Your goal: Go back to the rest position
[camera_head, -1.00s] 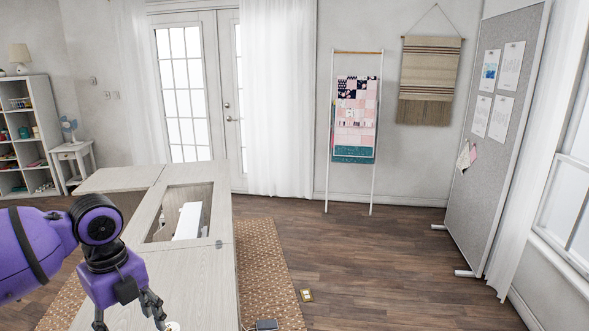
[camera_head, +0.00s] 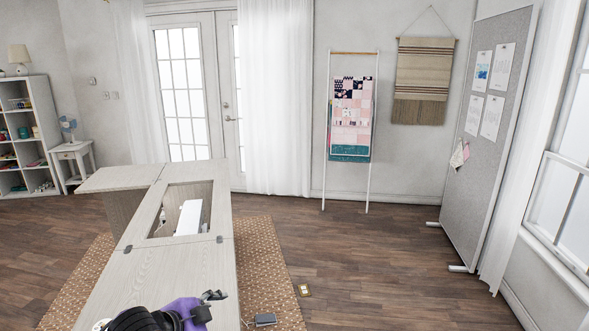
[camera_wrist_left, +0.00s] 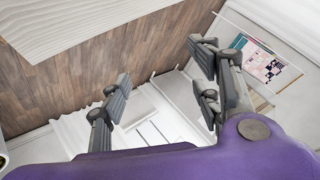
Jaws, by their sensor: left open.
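My left gripper (camera_head: 208,303) shows at the bottom edge of the head view, low over the front of the pale wood sewing cabinet (camera_head: 165,275). Only part of its purple and black wrist is in the picture. In the left wrist view the gripper (camera_wrist_left: 163,78) has its dark fingers spread wide with nothing between them. Beyond them are the wood floor, the glazed doors and the quilt rack, seen tilted. My right gripper is in neither view.
The cabinet has an open well holding a white sewing machine (camera_head: 189,217). A woven rug (camera_head: 262,255) lies under it, with a dark pedal (camera_head: 265,320) at the rug's front. A grey pinboard (camera_head: 480,150) stands at right.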

